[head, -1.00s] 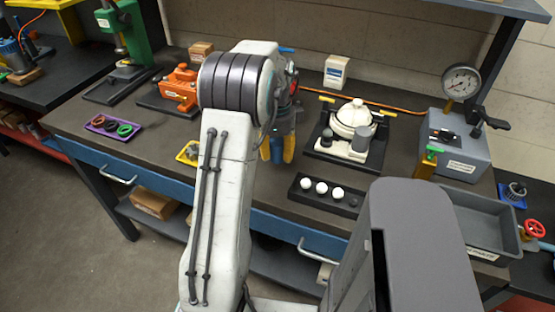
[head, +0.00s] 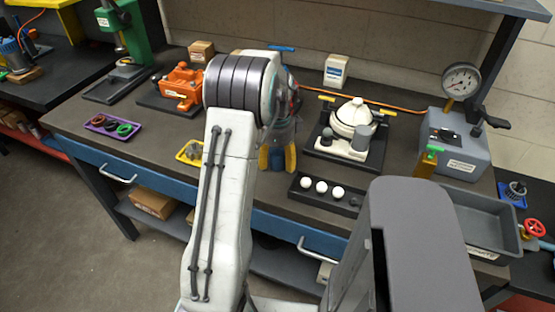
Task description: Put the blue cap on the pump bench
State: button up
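My gripper (head: 277,159) points down over the middle of the dark bench top (head: 235,180), with its two yellow fingertips apart. A blue piece (head: 277,157) shows between the fingertips. I cannot tell whether it is the blue cap, nor whether the fingers press on it. My arm hides much of the gripper and the bench behind it. A small blue bar (head: 281,48) shows above my wrist, mostly hidden below. A white pump (head: 352,118) with yellow handles stands on a dark base plate to the right of my gripper.
A black tray with white balls (head: 321,187) lies right of the gripper. A yellow tray (head: 188,152) and a purple tray with rings (head: 113,126) lie left. An orange device (head: 182,84) stands behind them. A grey gauge box (head: 460,150) and grey bin (head: 480,222) are at right.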

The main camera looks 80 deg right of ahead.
aim_at(277, 150)
jog(key=shift+o, duration=0.2)
jog(key=shift+r, duration=0.1)
notch_tip(277, 150, up, 12)
jog(key=shift+p, duration=0.45)
dwell(0.3)
